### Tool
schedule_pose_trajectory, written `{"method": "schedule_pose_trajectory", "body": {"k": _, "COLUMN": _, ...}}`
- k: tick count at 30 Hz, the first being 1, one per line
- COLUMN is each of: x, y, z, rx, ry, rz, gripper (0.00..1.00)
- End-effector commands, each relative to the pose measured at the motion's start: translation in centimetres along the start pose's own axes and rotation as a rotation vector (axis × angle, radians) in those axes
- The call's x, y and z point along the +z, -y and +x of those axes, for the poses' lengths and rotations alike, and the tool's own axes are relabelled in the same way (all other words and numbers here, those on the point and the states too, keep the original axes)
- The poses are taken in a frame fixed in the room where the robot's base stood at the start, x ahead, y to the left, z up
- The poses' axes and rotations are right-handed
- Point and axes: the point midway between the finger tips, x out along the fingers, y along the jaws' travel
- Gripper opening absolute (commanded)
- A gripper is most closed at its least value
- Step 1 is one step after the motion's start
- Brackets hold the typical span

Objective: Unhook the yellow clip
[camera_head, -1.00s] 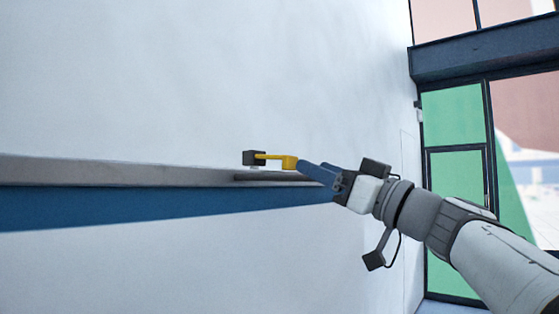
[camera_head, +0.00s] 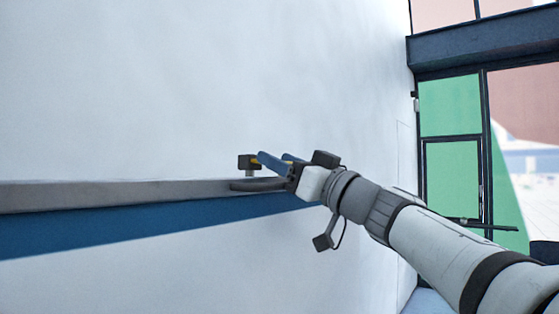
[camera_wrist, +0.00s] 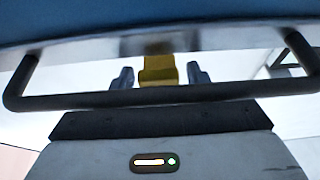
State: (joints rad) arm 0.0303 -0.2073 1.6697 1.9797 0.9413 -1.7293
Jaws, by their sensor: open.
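The yellow clip (camera_wrist: 158,72) sits between the two fingers of my gripper (camera_wrist: 160,77) in the wrist view, with a gap showing on each side. In the head view, only small yellow parts of the clip (camera_head: 255,162) show around the blue fingers. The clip runs to a dark block (camera_head: 248,162) at its left end. My gripper (camera_head: 274,157) is open, its fingers reaching left along the clip above the ledge. Whether a finger touches the clip cannot be told.
A grey ledge (camera_head: 110,193) with a blue face (camera_head: 110,229) runs along a white wall (camera_head: 150,90). A dark looped bar (camera_wrist: 160,95) crosses the wrist view, below the clip there. Dark-framed glazing (camera_head: 450,105) stands at the right. The wall side above the ledge is clear.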

Motion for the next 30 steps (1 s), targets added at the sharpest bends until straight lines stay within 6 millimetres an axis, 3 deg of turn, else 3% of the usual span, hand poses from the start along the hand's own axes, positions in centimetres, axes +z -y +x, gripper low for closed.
{"method": "schedule_pose_trajectory", "body": {"k": 20, "x": 0.04, "y": 0.07, "z": 0.02, "rx": -0.002, "ry": 0.0, "rz": 0.001, "gripper": 0.01}}
{"method": "schedule_pose_trajectory", "body": {"k": 30, "x": -0.13, "y": 0.44, "z": 0.13, "rx": -0.007, "ry": 0.012, "rz": 0.003, "gripper": 0.0}}
